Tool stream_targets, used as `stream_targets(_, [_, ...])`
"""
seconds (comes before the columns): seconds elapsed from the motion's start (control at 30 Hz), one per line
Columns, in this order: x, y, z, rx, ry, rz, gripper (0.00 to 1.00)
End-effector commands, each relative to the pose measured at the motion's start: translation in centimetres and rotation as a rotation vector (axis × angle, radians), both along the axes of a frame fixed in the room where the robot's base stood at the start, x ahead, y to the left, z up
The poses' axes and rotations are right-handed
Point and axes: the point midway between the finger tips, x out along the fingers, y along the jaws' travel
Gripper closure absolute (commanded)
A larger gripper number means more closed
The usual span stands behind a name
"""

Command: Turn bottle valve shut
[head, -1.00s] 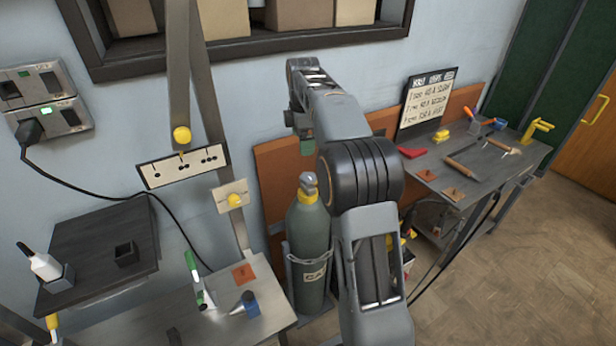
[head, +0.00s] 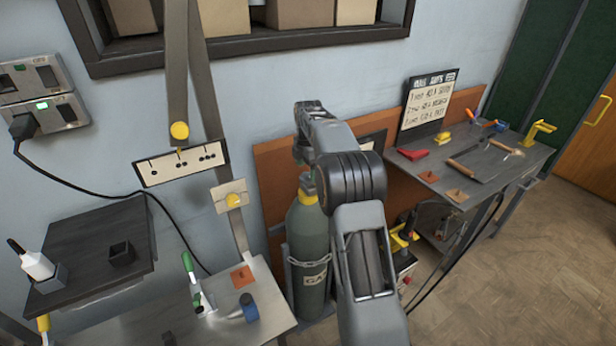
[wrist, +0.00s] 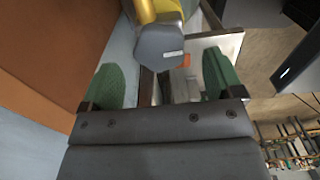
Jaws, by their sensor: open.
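The grey-green gas bottle (head: 307,232) stands upright behind the steel bench, with a chain around it and a yellow collar at its neck. Its valve knob (head: 306,180) is grey and mostly hidden by my arm in the head view. In the wrist view the faceted grey knob (wrist: 160,46) with a small white mark is large, just ahead of and roughly between my fingertips. My gripper (wrist: 160,68) is open, with green pads left and right of the knob's line and nothing held. Contact with the knob cannot be told.
A tool bench (head: 440,180) with tools stands at the right, a brown board (head: 275,165) behind the bottle. Open floor lies at right.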

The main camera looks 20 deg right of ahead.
Motion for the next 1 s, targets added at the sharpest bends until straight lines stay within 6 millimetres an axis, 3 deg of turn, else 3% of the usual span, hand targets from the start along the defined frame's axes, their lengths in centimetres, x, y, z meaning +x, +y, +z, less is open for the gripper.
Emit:
stream_targets(0.23, [0.0, 0.0, -2.3, 0.000, 0.000, 0.000, 0.14])
stream_targets(0.63, [0.0, 0.0, -2.8, 0.000, 0.000, 0.000, 0.14])
stream_targets(1.0, [0.0, 0.0, -2.7, 0.000, 0.000, 0.000, 0.48])
